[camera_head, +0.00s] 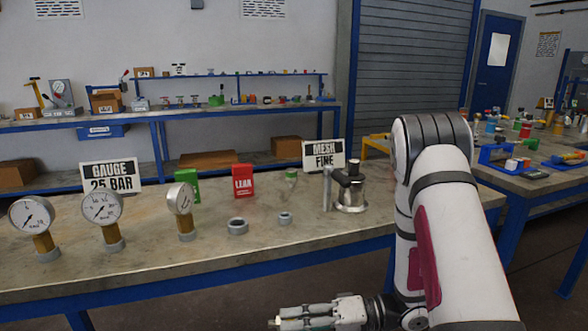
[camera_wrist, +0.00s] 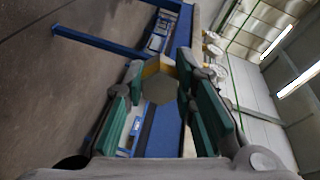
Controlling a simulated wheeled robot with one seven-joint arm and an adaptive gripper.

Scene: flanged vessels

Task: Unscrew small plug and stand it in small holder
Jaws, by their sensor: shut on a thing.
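My gripper (camera_head: 290,320) is at the bottom of the head view, in front of the bench and pointing left. It is shut on the small plug, whose brass-coloured hexagonal head (camera_wrist: 159,86) shows between the green finger pads in the wrist view. A bit of brass colour shows at the fingertips in the head view. Two grey rings stand on the bench: a larger one (camera_head: 238,227) and a smaller one (camera_head: 285,218), which looks like the small holder. Both look empty. A metal vessel (camera_head: 351,194) stands to their right; its openings are not clear.
Three gauges (camera_head: 102,208) stand in grey holders at the bench's left. Behind are a "GAUGE 25 BAR" sign (camera_head: 110,175), a red box (camera_head: 243,181), a green box (camera_head: 186,187) and a "MESH FINE" sign (camera_head: 323,154). The bench front (camera_head: 210,258) is bare.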

